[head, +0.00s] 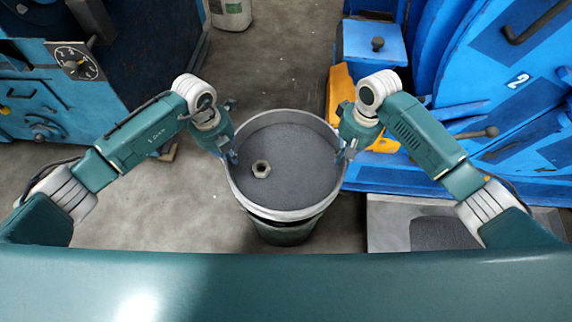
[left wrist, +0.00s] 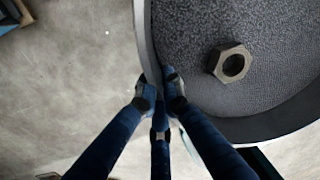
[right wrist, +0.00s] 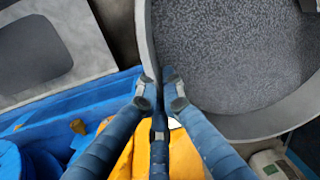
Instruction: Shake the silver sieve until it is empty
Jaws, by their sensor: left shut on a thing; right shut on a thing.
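The silver sieve (head: 285,212) is a round pan with a pale metal rim, held level in the middle of the head view. Its floor looks grey and grainy; I cannot tell whether that is mesh or fine material. One hex nut (head: 261,169) lies inside, left of centre; it also shows in the left wrist view (left wrist: 230,62). My left gripper (head: 232,157) is shut on the sieve's left rim, one finger on each side of the wall. My right gripper (head: 346,152) is shut on the right rim in the same way.
A dark green drum (head: 281,231) stands under the sieve, mostly hidden by it. A blue machine (head: 480,90) with levers fills the right side. An orange part (head: 341,90) stands close behind my right gripper. A blue cabinet (head: 60,75) with a dial stands at left. The floor left of the sieve is clear.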

